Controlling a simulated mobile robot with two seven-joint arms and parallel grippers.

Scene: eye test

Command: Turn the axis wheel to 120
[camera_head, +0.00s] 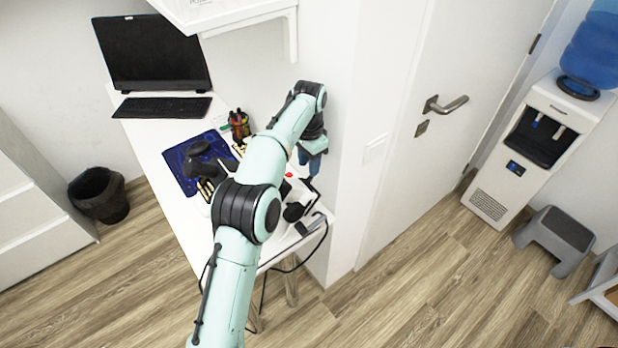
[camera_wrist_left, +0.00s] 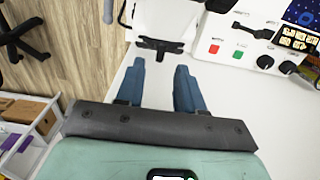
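My left gripper (camera_head: 314,160) is over the right end of the white desk, beside the wall corner. In the left wrist view its two blue fingers (camera_wrist_left: 160,68) are apart with nothing between them. A white device with a red button (camera_head: 289,175) and black parts is beside and below my left arm, which hides much of it. In the wrist view a white panel (camera_wrist_left: 222,32) carries red and green buttons, a black lever (camera_wrist_left: 253,31) and round black knobs (camera_wrist_left: 265,62). I cannot tell which part is the axis wheel, and no 120 mark is readable. My right gripper is not in view.
The desk (camera_head: 151,142) also holds a monitor (camera_head: 152,52), a keyboard (camera_head: 162,107), a blue mat (camera_head: 178,172) and a pen holder (camera_head: 239,124). A shelf (camera_head: 240,14) overhangs the desk. A loose black cable (camera_head: 290,270) hangs at its front edge. The wall corner is close right of the gripper.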

